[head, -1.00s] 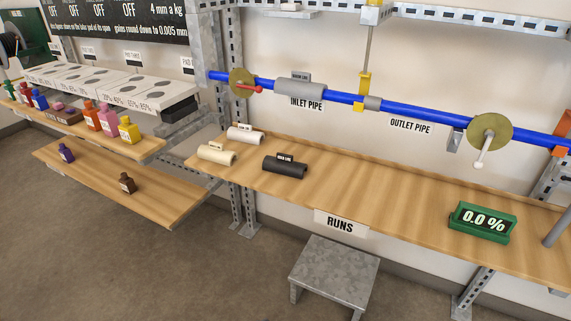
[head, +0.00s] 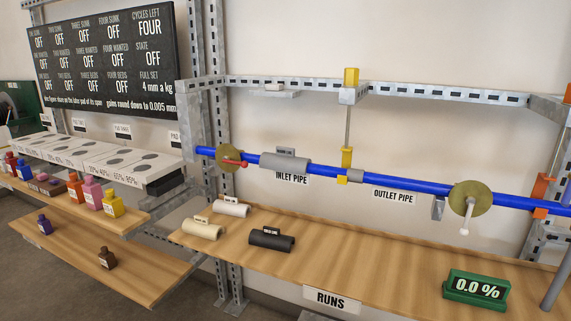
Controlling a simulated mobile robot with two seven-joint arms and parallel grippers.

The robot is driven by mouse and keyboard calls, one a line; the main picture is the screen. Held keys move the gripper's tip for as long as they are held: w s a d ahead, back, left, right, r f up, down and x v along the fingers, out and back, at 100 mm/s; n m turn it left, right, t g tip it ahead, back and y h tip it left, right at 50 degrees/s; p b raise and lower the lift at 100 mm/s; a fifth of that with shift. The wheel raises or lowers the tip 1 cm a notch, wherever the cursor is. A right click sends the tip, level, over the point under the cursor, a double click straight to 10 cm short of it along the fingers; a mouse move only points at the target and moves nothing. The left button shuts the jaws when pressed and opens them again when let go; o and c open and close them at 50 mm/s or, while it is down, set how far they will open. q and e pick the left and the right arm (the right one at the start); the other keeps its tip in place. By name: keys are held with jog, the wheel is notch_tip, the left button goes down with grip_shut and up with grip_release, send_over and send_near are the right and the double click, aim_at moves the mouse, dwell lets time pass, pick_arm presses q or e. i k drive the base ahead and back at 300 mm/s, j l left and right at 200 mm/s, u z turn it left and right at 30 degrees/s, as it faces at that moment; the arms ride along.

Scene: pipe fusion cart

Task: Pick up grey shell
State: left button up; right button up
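A grey shell (head: 285,163) sits around the blue pipe (head: 400,185), just above the INLET PIPE label, with a small tab on its top. A smaller grey collar (head: 355,176) is on the same pipe to its right. On the wooden RUNS shelf (head: 370,270) lie a white shell (head: 231,209), a cream shell (head: 201,231) and a black shell (head: 271,240), each with a small tab. Neither of my grippers shows in the head view.
A brass disc with a red handle (head: 229,158) and another with a white handle (head: 470,199) are on the pipe. A green display (head: 475,289) reading 0.0 % stands at the shelf's right. Coloured bottles (head: 92,192) stand on the left shelves. A steel frame surrounds the pipe.

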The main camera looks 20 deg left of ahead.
aim_at(284, 159)
jog(key=u, duration=0.75)
jog(key=i+u, duration=0.25)
jog(key=u, duration=0.25)
jog(key=i+u, duration=0.25)
jog(key=u, duration=0.2)
